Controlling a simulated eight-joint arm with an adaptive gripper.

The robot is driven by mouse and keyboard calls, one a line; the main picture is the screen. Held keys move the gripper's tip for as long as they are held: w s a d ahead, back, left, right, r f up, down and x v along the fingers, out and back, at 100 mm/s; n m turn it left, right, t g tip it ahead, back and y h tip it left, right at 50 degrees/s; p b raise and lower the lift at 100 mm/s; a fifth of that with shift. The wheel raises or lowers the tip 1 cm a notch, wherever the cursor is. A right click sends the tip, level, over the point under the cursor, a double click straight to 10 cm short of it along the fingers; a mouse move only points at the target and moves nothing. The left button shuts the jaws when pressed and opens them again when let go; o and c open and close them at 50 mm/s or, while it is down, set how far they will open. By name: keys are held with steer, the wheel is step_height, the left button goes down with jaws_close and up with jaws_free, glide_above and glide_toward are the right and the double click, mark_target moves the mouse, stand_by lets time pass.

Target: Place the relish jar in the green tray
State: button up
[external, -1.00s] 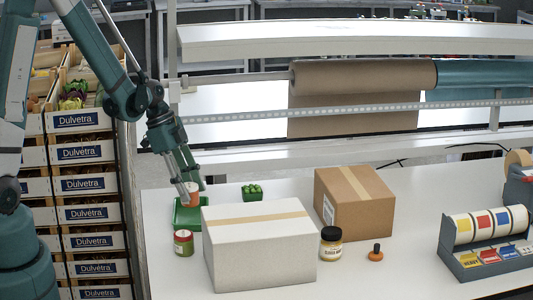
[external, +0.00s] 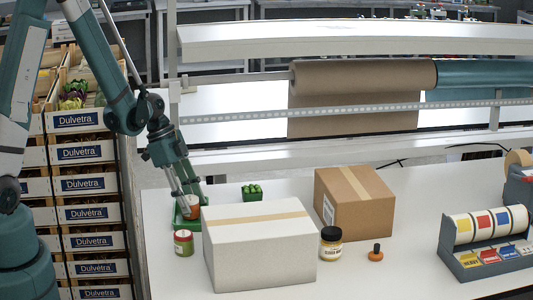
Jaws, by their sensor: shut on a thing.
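My gripper (external: 190,199) points down at the left of the table and is shut on an orange-red jar (external: 192,209). The jar is within the outline of the green tray (external: 178,216), low over its floor; I cannot tell if it touches. The fingers and the white box partly hide the tray. A jar with a red lid and green contents (external: 183,243) stands in front of the tray. A yellowish jar with a black lid (external: 331,244) stands right of the white box. Labels are too small to tell which is relish.
A large white box (external: 260,250) stands close to the tray's right. A green punnet (external: 252,194) is behind it, and a brown carton (external: 354,205) is to the right. Stacked crates (external: 90,212) border the left.

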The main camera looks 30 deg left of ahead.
steer(key=shift+f, duration=0.2)
steer(key=o, duration=1)
steer(key=shift+r, duration=0.25)
steer(key=v, duration=1.1)
steer(key=shift+s+a+r, duration=0.1)
steer(key=shift+r, duration=0.3)
steer(key=shift+r, duration=0.1)
